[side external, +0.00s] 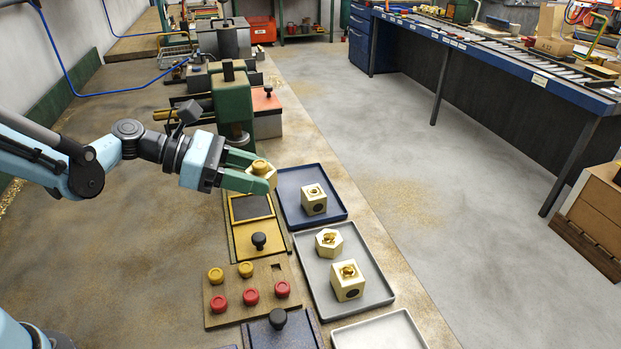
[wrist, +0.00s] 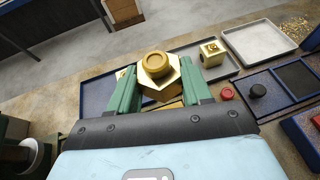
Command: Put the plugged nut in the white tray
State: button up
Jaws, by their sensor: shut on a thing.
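My gripper (side external: 258,174) has green fingers shut on a brass hex nut (wrist: 157,78). A mustard-yellow plug (wrist: 155,62) sits in the nut's top. In the side view the held nut (side external: 264,177) is upright, raised beside the upper left corner of the blue tray. The white tray (side external: 357,338) is at the bottom edge of the side view, partly cut off, and looks empty. It also shows empty at the upper right in the wrist view (wrist: 283,45), well apart from the gripper.
The blue tray (side external: 337,213) holds a brass block (side external: 313,200). The grey tray (side external: 318,287) holds a hex nut (side external: 328,242) and a block (side external: 347,281), both with shavings on top. A plug board (side external: 234,300) bears yellow and red plugs. A green drill press (side external: 232,105) stands behind my gripper.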

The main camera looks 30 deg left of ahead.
jog(key=s+a+r+n+t+y, duration=0.1)
jog(key=a+r+n+t+y, duration=0.6)
jog(key=a+r, duration=0.65)
jog(key=w+d+f+m+g+h, duration=0.2)
jog(key=d+m+g+h, duration=0.35)
jog(key=d, duration=0.85)
jog(key=w+d+f+m+g+h, duration=0.2)
jog(key=d+m+g+h, duration=0.3)
jog(key=d, duration=1)
jog(key=s+d+f+m+g+y, duration=0.2)
jog(key=s+d+f+m+g, duration=0.35)
jog(key=d, duration=0.25)
jog(key=s+d+f+m+g+y, duration=0.2)
jog(key=s+d+f+m+g, duration=0.4)
jog(key=d, duration=0.3)
jog(key=shift+n+g, duration=0.3)
jog(key=shift+n, duration=0.1)
jog(key=f, duration=0.2)
jog(key=s+f, duration=0.1)
jog(key=f, duration=0.4)
jog(key=shift+s+f, duration=0.15)
jog(key=shift+s, duration=0.2)
jog(key=shift+f, duration=2.35)
jog(key=shift+f, duration=0.15)
